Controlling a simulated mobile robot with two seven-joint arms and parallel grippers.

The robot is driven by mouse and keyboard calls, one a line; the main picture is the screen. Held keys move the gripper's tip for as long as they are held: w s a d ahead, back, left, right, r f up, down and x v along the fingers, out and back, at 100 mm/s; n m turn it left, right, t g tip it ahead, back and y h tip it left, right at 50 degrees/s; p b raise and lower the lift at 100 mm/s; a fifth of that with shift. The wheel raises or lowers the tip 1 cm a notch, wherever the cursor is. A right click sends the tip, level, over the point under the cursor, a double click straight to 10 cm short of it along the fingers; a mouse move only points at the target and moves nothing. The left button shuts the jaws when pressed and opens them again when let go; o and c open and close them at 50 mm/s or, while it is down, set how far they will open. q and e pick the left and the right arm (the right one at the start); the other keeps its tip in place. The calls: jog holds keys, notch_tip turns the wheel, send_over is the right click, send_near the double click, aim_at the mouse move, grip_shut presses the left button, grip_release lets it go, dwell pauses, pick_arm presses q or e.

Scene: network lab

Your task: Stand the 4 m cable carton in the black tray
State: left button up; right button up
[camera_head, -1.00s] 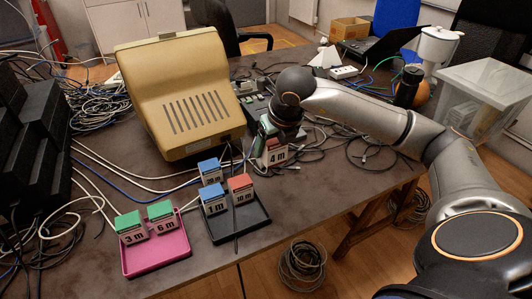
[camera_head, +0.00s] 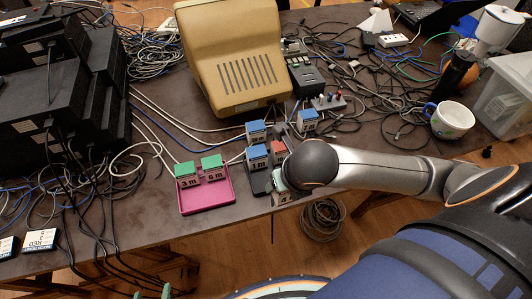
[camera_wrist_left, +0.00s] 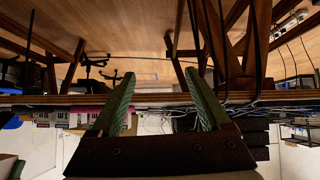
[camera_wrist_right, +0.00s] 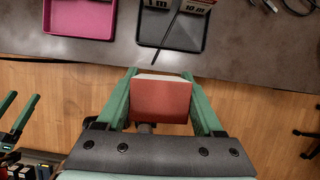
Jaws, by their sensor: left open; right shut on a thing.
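The 4 m cable carton (camera_head: 283,199) is held in my right gripper, just off the table's front edge, mostly hidden by my right arm in the head view. In the right wrist view its red face (camera_wrist_right: 160,100) sits between the green fingers of my right gripper (camera_wrist_right: 160,73). The black tray (camera_head: 262,184) lies on the table just behind, partly covered by my arm; its bare floor shows in the right wrist view (camera_wrist_right: 178,38). It holds a blue 1 m carton (camera_head: 257,154) and a red 10 m carton (camera_head: 279,147). My left gripper (camera_head: 152,292) is open and empty, low at the front, also in the left wrist view (camera_wrist_left: 160,78).
A pink tray (camera_head: 207,200) with green 3 m and 6 m cartons stands left of the black tray. A thin dark cable (camera_wrist_right: 170,35) crosses the black tray and its front edge. A beige monitor (camera_head: 235,60) and loose cables lie behind. A mug (camera_head: 450,119) stands right.

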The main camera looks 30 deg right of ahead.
jog(key=shift+s+a+r+p, duration=0.4)
jog(key=shift+s+a+r, duration=0.55)
jog(key=shift+a, duration=0.15)
jog(key=shift+s, duration=0.1)
jog(key=w+d+f+b, duration=0.1)
jog(key=w+f+b, duration=0.15)
jog(key=b, duration=1.45)
send_near(276, 168)
jog(key=shift+w+a+f, duration=0.1)
jog(key=shift+a+f, duration=0.3)
jog(key=shift+a, duration=0.45)
jog(key=shift+w+f, duration=0.15)
jog(key=x, duration=0.3)
jog(key=shift+d+f, duration=0.2)
jog(key=shift+f, duration=0.05)
pick_arm(q)
notch_tip(276, 168, down, 12)
jog(key=d, duration=0.2)
jog(key=shift+w+f+h+b, duration=0.25)
jog(key=shift+w+h+b, duration=0.05)
jog(key=shift+w, duration=0.15)
pick_arm(e)
jog(key=shift+f, duration=0.45)
pick_arm(q)
jog(key=shift+f, duration=0.1)
